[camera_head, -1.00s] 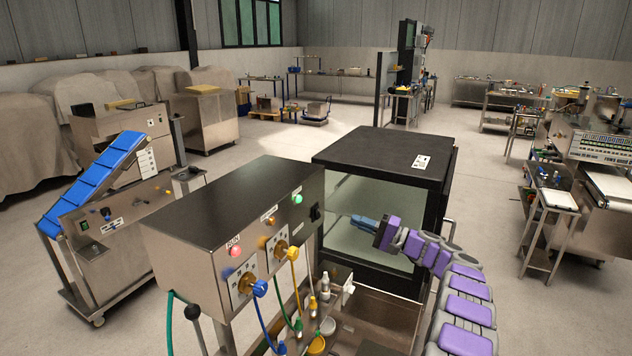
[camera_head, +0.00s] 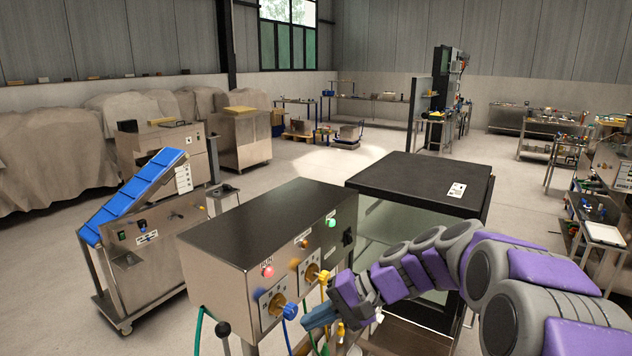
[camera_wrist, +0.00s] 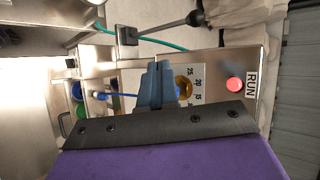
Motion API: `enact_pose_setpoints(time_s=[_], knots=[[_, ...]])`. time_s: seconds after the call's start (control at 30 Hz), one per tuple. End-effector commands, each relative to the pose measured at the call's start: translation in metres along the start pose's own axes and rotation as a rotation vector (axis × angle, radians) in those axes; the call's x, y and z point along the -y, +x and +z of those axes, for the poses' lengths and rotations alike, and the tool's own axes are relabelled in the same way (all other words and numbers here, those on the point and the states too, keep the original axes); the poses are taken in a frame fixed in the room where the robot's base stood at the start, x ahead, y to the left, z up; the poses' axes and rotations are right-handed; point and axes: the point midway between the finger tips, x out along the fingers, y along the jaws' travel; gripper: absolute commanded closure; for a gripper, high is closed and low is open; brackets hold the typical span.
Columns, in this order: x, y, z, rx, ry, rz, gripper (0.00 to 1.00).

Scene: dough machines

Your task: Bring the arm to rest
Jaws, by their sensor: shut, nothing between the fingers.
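My gripper (camera_head: 308,322) is at the lower middle of the head view, with its blue-grey fingers pointing left. The fingers are shut with nothing between them. In the wrist view my gripper (camera_wrist: 160,68) overlaps the picture of the box's dial plate. My purple and grey arm bends across the lower right of the head view and hides part of the cabinet.
A black-topped glass-fronted cabinet (camera_head: 425,186) stands right of the control box. A red RUN light (camera_wrist: 234,85) and green cable (camera_wrist: 160,42) show in the wrist view. A blue-belt conveyor (camera_head: 135,195) stands at the left. Open floor (camera_head: 310,165) lies behind.

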Motion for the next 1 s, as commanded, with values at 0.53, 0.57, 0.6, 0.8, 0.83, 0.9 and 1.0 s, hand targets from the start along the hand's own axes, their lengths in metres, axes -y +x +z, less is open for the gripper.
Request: enact_pose_setpoints(time_s=[0.53,0.57,0.6,0.8,0.83,0.9,1.0], knots=[[-0.117,-0.013,0.193,0.048,-0.073,0.597,1.0],[-0.124,-0.017,0.201,0.046,-0.078,0.629,1.0],[-0.135,-0.021,0.213,0.045,-0.084,0.672,1.0],[-0.186,-0.046,0.26,0.029,-0.11,0.861,1.0],[-0.191,-0.05,0.265,0.025,-0.114,0.884,1.0],[-0.203,-0.056,0.274,0.02,-0.12,0.925,1.0],[-0.213,-0.061,0.283,0.018,-0.123,0.962,1.0]])
